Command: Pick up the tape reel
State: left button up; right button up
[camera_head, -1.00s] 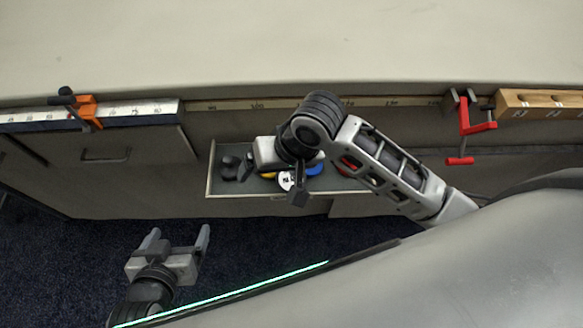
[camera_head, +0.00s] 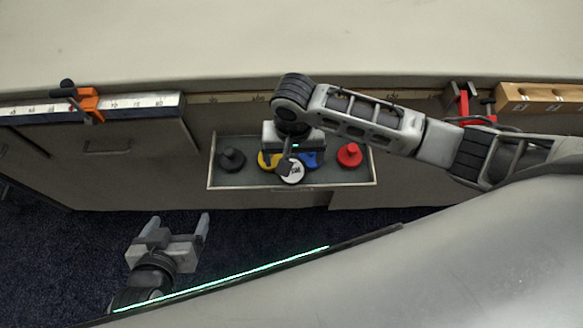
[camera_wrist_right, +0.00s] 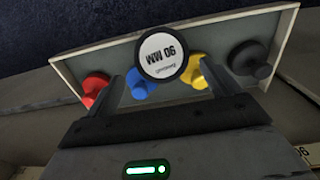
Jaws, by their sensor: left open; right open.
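My right gripper (camera_wrist_right: 164,82) is open and empty. In the head view it (camera_head: 290,158) hangs over the middle of the drawer, partly covering the reel. Its gap to the reel is hard to judge. My left gripper (camera_head: 180,222) is open and empty, low over the dark floor at left.
The drawer also holds black (camera_head: 231,160), yellow (camera_head: 266,160), blue (camera_head: 311,159) and red (camera_head: 349,155) knobbed pieces. Yellow and blue flank the reel closely. The tabletop edge runs behind, with an orange clamp (camera_head: 87,102) at left and a red clamp (camera_head: 464,102) at right.

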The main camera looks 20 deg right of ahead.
jog(key=f, duration=0.5)
jog(key=shift+a+f, duration=0.2)
jog(key=shift+f, duration=0.1)
jog(key=shift+c, duration=0.2)
jog(key=c, duration=1.1)
jog(key=shift+r, duration=0.15)
